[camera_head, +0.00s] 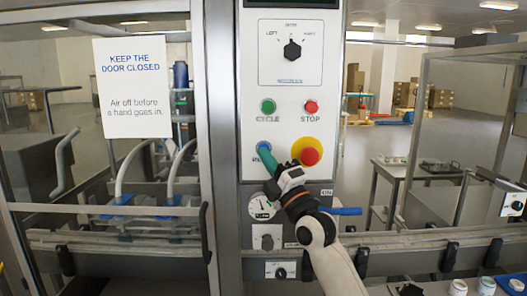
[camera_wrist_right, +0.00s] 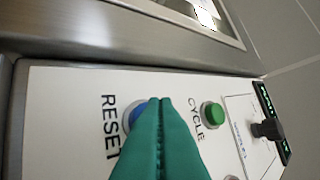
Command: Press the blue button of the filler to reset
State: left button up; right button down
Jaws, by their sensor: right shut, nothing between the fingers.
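The filler's white control panel (camera_head: 254,120) stands upright in the middle of the head view. My right gripper (camera_head: 264,152) has teal fingers, shut with nothing between them, and its tips are at the blue button (camera_head: 262,145) on the panel's lower left. In the right wrist view, the blue button (camera_wrist_right: 136,112) beside the RESET label (camera_wrist_right: 110,125) is partly hidden behind the fingertips (camera_wrist_right: 161,102). I cannot tell whether the tips touch or press it. My left gripper is not in view.
The green CYCLE button (camera_head: 268,106) is above, the red STOP button (camera_head: 311,107) and the red emergency knob (camera_head: 306,152) are to the right. A selector knob (camera_head: 292,50) sits higher. A gauge (camera_head: 262,207) and blue lever (camera_head: 342,211) are below.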

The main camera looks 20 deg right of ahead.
jog(key=shift+w+d, duration=0.15)
jog(key=shift+w, duration=0.3)
dwell(0.3)
jog(key=shift+s, duration=0.15)
jog(key=shift+s+a, duration=0.25)
jog(key=shift+s, duration=0.5)
jog(key=shift+p, duration=0.3)
jog(key=shift+s+a+p, duration=0.2)
jog(key=shift+s+p, duration=0.1)
jog(key=shift+s, duration=0.5)
jog(key=shift+s+a+p, duration=0.25)
jog(key=shift+s+p, duration=0.05)
jog(key=shift+s, duration=0.5)
jog(key=shift+s+a+p, duration=0.2)
jog(key=shift+s+p, duration=0.1)
jog(key=shift+s, duration=0.5)
jog(key=shift+f, duration=0.1)
